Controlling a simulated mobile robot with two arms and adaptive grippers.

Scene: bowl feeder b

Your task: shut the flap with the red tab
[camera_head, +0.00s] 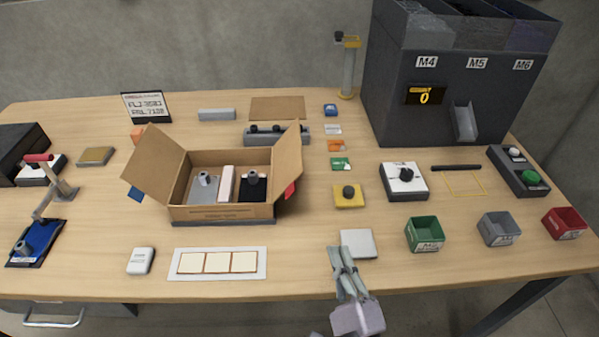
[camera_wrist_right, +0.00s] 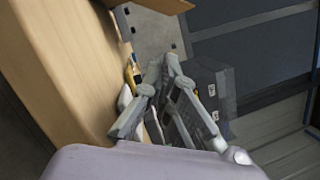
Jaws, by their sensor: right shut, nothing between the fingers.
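An open cardboard box (camera_head: 222,212) stands left of the middle of the table. Its right flap (camera_head: 287,160) stands up and leans outward, with the red tab (camera_head: 290,190) low on its outer side. The left flap (camera_head: 153,165) is also open, leaning out to the left. Inside are a grey piece, a pale block and a black piece with a knob. My right gripper (camera_head: 340,252) is shut and empty near the table's front edge, right of and nearer than the box, apart from the flap. Its closed fingers also show in the wrist view (camera_wrist_right: 168,68). My left gripper is not in view.
A light grey block (camera_head: 357,243) lies just beside my right gripper. A yellow block with a black knob (camera_head: 348,196) stands right of the red tab. A white tray with squares (camera_head: 218,264) lies before the box. The dark feeder (camera_head: 420,125) stands at the back right.

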